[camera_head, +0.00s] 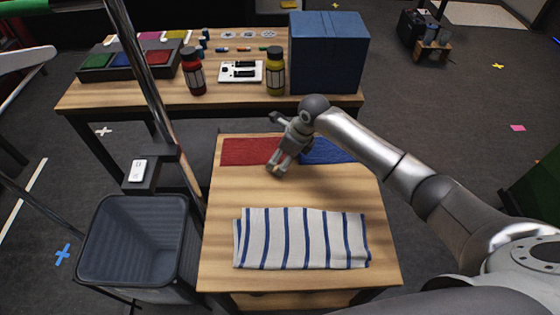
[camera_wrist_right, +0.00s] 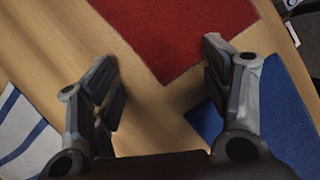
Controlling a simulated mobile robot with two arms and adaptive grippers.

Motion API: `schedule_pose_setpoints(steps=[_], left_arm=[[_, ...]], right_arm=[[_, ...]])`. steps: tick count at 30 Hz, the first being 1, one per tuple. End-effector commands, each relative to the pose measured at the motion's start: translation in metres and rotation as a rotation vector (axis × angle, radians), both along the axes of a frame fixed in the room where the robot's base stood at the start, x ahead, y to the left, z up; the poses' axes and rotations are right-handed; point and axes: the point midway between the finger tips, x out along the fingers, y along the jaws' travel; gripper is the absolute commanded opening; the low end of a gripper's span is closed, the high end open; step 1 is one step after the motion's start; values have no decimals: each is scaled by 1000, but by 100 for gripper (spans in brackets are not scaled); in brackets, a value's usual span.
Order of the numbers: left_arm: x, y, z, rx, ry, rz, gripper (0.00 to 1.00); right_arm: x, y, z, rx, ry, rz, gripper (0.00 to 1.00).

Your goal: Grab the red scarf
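The red scarf (camera_head: 243,151) lies flat at the back left of the near wooden table, a plain red cloth. It also shows at the top of the right wrist view (camera_wrist_right: 170,35). My right gripper (camera_head: 277,169) hangs over the table near the scarf's right side, by the gap between red and blue cloths. In the right wrist view my right gripper (camera_wrist_right: 160,62) has its fingers spread wide with nothing between them but bare wood and part of the red scarf. My left gripper is not in view.
A blue cloth (camera_head: 326,151) lies right of the scarf. A striped towel (camera_head: 302,238) covers the table's front. A grey bin (camera_head: 140,245) stands left. The back table (camera_head: 120,96) holds a blue box (camera_head: 328,55), a red bottle (camera_head: 193,75) and a yellow bottle (camera_head: 275,75).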

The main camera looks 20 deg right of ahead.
Motion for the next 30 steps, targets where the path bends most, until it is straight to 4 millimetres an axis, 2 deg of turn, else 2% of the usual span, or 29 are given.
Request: schedule_pose_setpoints(steps=[2, 30], left_arm=[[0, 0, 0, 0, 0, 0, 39], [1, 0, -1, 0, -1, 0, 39]], right_arm=[[0, 0, 0, 0, 0, 0, 67], [-2, -4, -6, -11, 6, -3, 6]])
